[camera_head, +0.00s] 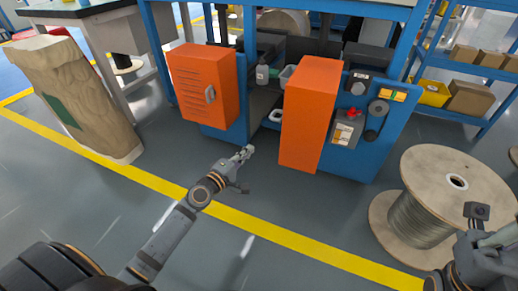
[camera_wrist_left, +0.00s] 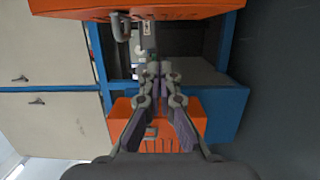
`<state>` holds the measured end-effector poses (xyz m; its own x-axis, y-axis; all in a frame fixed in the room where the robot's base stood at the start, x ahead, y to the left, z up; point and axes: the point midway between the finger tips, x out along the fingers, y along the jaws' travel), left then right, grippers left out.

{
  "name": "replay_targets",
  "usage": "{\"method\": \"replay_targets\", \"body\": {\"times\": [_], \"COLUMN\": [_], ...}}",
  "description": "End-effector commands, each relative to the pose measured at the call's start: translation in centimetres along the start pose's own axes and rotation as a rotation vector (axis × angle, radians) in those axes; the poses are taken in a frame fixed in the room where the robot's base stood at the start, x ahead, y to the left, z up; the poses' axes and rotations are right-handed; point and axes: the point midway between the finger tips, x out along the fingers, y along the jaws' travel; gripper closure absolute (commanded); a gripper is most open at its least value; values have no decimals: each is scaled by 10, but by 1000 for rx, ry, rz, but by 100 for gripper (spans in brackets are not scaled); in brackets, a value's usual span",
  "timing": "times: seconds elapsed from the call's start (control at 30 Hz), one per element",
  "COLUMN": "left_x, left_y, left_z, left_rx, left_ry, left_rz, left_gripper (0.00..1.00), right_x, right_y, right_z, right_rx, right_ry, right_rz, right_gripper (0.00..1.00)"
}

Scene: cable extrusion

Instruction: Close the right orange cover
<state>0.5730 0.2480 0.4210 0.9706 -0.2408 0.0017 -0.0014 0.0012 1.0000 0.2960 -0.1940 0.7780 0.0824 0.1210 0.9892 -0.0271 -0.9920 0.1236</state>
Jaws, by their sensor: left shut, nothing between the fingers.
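The right orange cover (camera_head: 308,115) stands beside the control panel of the blue machine, swung out from the bay. Its plain face is towards me and I see no handle on it. The left orange cover (camera_head: 203,85) has slots and a grey handle. My left gripper (camera_head: 245,153) is shut and empty above the floor, in front of the machine and left of the right cover, apart from both covers. In the left wrist view its fingers (camera_wrist_left: 155,75) are together, with one orange cover above and another below.
The control panel (camera_head: 349,128) has a red knob. A cable spool (camera_head: 440,200) is at the right, near my right arm.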

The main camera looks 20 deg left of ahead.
Motion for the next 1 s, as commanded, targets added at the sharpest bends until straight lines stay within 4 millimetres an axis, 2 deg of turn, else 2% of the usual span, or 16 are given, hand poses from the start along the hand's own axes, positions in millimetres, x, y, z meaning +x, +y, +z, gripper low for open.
{"method": "replay_targets", "body": {"times": [0.2, 0.43, 0.53, 0.7, 1.0], "left_x": [45, 94, 95, 99, 99], "left_y": [1, -1, 0, 0, -1], "left_z": [1, 1, 20, 36, 40], "left_rx": [-4, -2, -5, -1, 2], "left_ry": [-1, -1, -2, -2, -1], "left_rz": [3, 2, -1, -1, -2], "left_gripper": [100, 100, 100, 100, 100], "right_x": [0, -10, -5, -4, -4], "right_y": [0, -2, -1, -1, -1], "right_z": [1, 2, 2, 2, 2], "right_rx": [1, -3, -2, -1, -1], "right_ry": [-2, -5, -7, -6, -5], "right_rz": [1, -4, -4, -3, -3], "right_gripper": [100, 100, 100, 100, 100]}}
